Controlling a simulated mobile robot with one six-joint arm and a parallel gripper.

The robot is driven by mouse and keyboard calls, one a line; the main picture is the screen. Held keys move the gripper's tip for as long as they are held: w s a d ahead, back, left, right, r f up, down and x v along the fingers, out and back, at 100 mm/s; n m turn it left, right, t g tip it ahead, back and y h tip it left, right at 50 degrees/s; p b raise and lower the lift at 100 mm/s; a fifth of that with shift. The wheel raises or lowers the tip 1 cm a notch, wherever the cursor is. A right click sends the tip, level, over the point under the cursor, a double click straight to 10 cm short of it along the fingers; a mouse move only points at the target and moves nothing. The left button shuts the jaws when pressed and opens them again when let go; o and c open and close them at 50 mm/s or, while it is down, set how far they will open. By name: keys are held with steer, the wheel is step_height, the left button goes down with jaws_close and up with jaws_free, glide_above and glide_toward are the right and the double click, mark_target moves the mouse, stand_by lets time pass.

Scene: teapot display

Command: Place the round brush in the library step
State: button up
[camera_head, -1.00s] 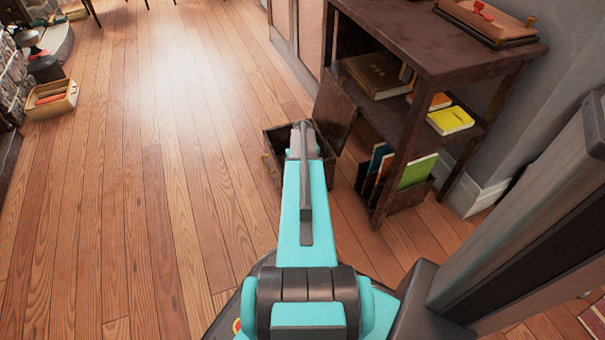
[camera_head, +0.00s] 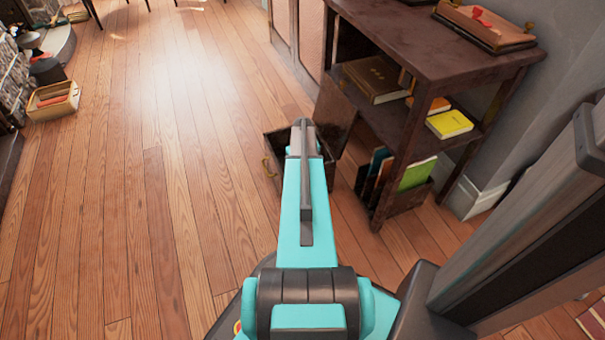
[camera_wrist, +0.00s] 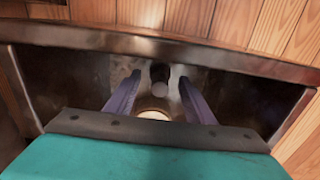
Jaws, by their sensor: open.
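The library step appears to be the dark open box (camera_head: 270,145) on the floor beside the shelf, with its lid (camera_head: 334,113) raised. My arm covers much of it in the head view. In the wrist view, its dark rim (camera_wrist: 240,62) crosses above my gripper (camera_wrist: 160,77). The two purple fingers are apart and reach down inside the box. A small dark upright piece with a pale round end (camera_wrist: 160,75), probably the round brush, shows between the fingers, with a gap on each side. A pale disc (camera_wrist: 153,115) lies nearer the gripper's base; I cannot tell whether it belongs to the brush.
A dark wooden shelf (camera_head: 425,50) with books stands close on the right, with a tray (camera_head: 485,25) on top. A light crate (camera_head: 53,101) stands by the hearth at far left. The wooden floor on the left is clear.

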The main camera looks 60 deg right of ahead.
step_height(320, 180, up, 9)
steer(key=p, duration=0.3)
stand_by(0.8)
